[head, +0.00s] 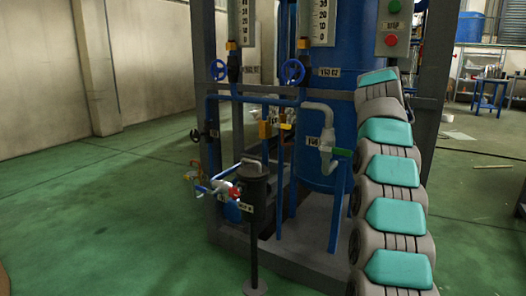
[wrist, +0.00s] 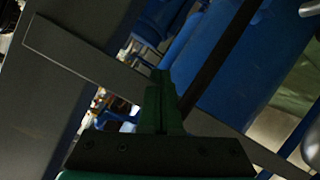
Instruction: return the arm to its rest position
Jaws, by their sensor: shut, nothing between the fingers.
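My arm rises along the right side of the head view, a chain of grey and teal links in front of the distillation rig (head: 320,262). Its upper end reaches just below the button box (head: 392,28), and my gripper cannot be made out there. In the wrist view my gripper (wrist: 160,78) points up the picture with its dark green fingers together and nothing between them. A grey beam (wrist: 95,62) and blue parts of the rig lie beyond the fingers.
The rig carries a blue column (head: 343,85), blue handwheels (head: 292,71) and pipes with valves. A black canister on a stand (head: 254,190) is at its front. Open green floor (head: 95,215) lies to the left. A blue table (head: 490,92) stands at the back right.

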